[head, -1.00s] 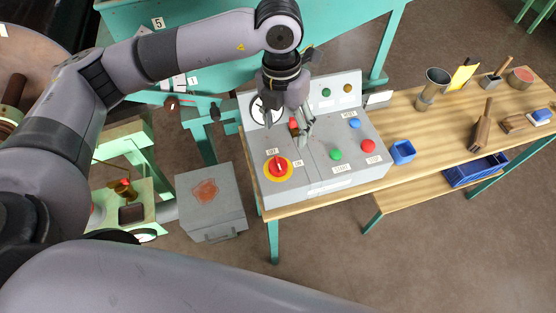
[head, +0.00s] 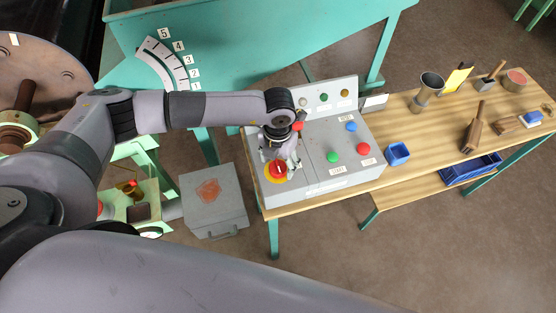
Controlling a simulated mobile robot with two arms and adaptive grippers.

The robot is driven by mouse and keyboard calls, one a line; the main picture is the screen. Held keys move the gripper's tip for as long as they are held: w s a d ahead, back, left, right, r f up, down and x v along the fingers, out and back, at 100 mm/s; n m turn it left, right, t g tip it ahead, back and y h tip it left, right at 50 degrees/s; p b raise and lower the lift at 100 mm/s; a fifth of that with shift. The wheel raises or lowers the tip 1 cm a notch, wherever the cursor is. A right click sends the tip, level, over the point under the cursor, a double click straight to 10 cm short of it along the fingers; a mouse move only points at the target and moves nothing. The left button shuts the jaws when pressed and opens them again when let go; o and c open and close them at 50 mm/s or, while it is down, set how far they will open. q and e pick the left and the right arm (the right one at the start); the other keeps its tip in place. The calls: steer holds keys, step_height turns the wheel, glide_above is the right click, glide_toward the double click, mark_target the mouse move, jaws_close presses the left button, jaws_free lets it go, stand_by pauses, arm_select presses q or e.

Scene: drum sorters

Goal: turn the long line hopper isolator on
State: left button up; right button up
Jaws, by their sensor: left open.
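The isolator (head: 278,170) is a red rotary knob on a yellow round plate, at the left front of the grey control box (head: 318,186). My left gripper (head: 280,164) is directly over the knob, its fingers open on either side of it. I cannot tell whether the fingers touch the knob. The gripper and wrist hide the plate's OFF and ON labels, so the knob's setting is hard to read. My right gripper is not in view.
The box also carries a green button (head: 333,156), a red button (head: 363,148) and a blue button (head: 351,126). A grey metal case (head: 213,203) is on the floor to the left.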

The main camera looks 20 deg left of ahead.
arm_select(q)
steer(key=shift+f, duration=0.85)
steer(key=shift+c, duration=0.2)
steer(key=c, duration=1.1)
